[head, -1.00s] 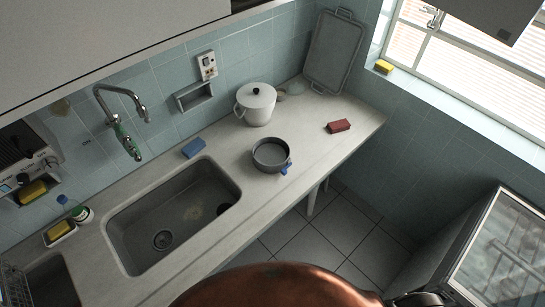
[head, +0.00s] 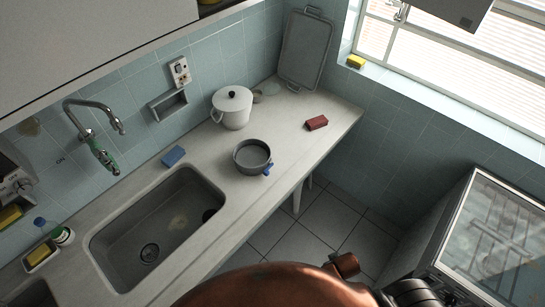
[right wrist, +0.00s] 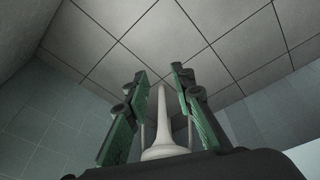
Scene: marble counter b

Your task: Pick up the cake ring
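The cake ring (head: 253,156) is a round grey ring with a blue clasp on its front right side. The right fingertips do not show in the head view. My left gripper is in neither view.
A white lidded pot (head: 231,108) stands behind the ring. A red sponge (head: 316,123) lies to its right and a blue sponge (head: 173,156) to its left. The sink (head: 160,225) is at left. A grey tray (head: 306,50) leans in the corner. Counter around the ring is clear.

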